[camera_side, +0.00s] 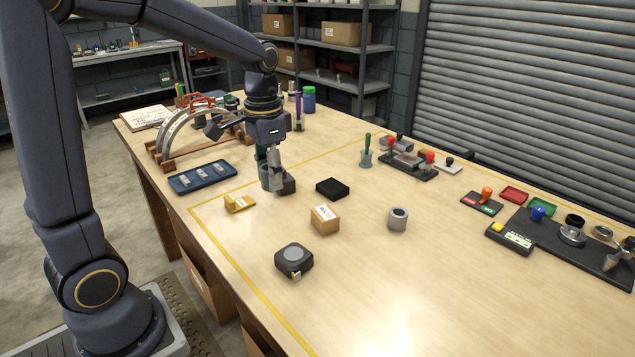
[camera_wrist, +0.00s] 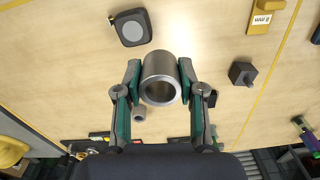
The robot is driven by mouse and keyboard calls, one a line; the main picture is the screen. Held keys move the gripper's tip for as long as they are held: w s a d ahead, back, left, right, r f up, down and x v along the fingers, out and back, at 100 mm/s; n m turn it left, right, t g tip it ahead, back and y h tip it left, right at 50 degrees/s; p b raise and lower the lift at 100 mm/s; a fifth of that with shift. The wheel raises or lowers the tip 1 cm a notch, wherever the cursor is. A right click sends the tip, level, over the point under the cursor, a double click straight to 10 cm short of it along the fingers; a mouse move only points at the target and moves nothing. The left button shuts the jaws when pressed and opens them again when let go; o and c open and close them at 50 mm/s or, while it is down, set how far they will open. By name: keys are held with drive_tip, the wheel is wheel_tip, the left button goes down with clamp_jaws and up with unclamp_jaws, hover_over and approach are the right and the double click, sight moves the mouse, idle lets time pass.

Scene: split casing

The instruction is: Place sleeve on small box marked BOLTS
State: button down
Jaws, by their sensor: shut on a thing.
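My gripper (camera_wrist: 160,72) is shut on a grey metal sleeve (camera_wrist: 162,63), one finger on each side. The sleeve's open bore shows in the wrist view, and the sleeve appears held above the table. In the side view my gripper (camera_side: 272,172) and the sleeve (camera_side: 265,181) are left of and beyond a small brown cardboard box (camera_side: 324,223). The box stands on the table with a white label on top, its lettering too small to read. I cannot make out this box in the wrist view; the sleeve may hide it.
A dark block (camera_side: 288,185) sits close to the sleeve in the side view. A black box (camera_side: 332,188), yellow piece (camera_side: 239,203), tape measure (camera_side: 293,259) and grey hollow cylinder (camera_side: 398,219) surround the cardboard box. A blue tray (camera_side: 203,177) lies left. The front right table is clear.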

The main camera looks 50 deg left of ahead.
drive_tip(key=w+d+f, duration=0.1)
drive_tip(key=w, duration=0.1)
hover_over(325, 213)
drive_tip(key=shift+m, duration=0.3)
wheel_tip(325, 213, down, 9)
drive_tip(key=shift+f, duration=0.1)
drive_tip(key=shift+w+f, duration=0.1)
drive_tip(key=shift+f, duration=1.5)
drive_tip(key=shift+f, duration=0.15)
drive_tip(key=c, duration=0.7)
unclamp_jaws()
